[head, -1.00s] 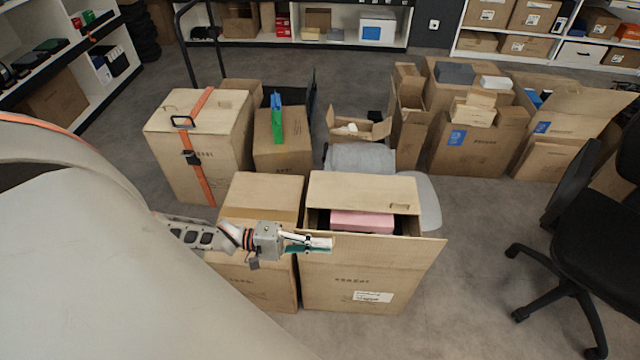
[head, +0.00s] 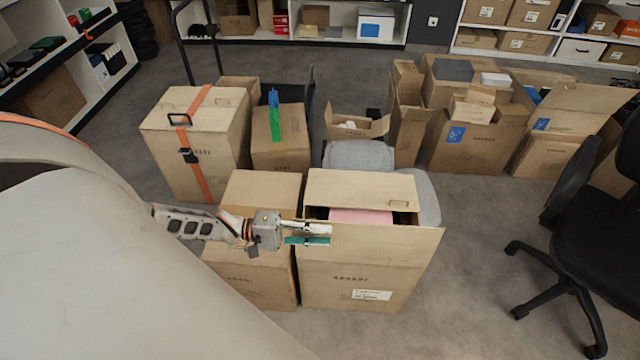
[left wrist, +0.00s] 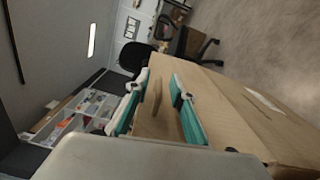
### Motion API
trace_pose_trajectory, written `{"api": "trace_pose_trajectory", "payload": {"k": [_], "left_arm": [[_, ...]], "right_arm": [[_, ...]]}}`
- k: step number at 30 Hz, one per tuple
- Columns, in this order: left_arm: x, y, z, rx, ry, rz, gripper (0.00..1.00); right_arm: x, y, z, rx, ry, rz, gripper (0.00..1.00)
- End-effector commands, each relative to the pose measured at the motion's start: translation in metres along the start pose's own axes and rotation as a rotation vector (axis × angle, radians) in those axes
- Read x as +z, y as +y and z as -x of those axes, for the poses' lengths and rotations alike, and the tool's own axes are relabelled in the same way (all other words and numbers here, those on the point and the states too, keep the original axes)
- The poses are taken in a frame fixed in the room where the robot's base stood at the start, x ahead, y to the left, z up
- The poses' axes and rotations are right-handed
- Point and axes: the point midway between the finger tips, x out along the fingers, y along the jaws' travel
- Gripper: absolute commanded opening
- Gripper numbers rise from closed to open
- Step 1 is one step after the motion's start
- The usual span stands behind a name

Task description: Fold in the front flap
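The task's carton (head: 350,283) stands open in the middle of the head view. Its front flap (head: 395,238) stands up along the near side, its right corner reaching past the carton. The back flap (head: 360,186), with a handle slot, lies over the rear of the opening. A pink item (head: 361,216) shows inside, partly hidden by the front flap. My left gripper (head: 328,234) is at the left end of the front flap, fingers apart. In the left wrist view its teal-tipped fingers (left wrist: 160,112) are spread over the cardboard; I cannot tell whether they touch it.
A closed carton (head: 255,195) stands close on the left. A strapped carton (head: 195,130) and a grey padded thing (head: 358,156) are behind. An office chair (head: 585,210) is at the right. Floor (head: 475,240) is free between the chair and the carton.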

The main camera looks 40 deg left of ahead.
Motion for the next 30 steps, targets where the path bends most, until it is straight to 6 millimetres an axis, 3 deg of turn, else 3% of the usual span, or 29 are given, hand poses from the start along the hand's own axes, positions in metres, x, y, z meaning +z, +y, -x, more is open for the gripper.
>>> {"api": "trace_pose_trajectory", "payload": {"k": [11,14,24,30], "left_arm": [[0.000,0.001,0.005,0.002,-0.001,0.000,0.23],[0.000,0.000,0.017,0.000,0.000,0.001,0.23],[0.000,0.000,0.085,-0.002,0.001,0.001,0.23],[0.000,0.000,0.111,0.000,0.000,0.001,0.23]], "right_arm": [[0.000,0.001,-0.001,-0.001,0.001,0.003,0.40],[0.000,0.001,-0.001,-0.001,0.001,0.002,0.40],[0.000,0.000,0.000,0.000,0.001,0.001,0.40],[0.000,0.000,0.000,0.000,0.001,0.001,0.40]]}}
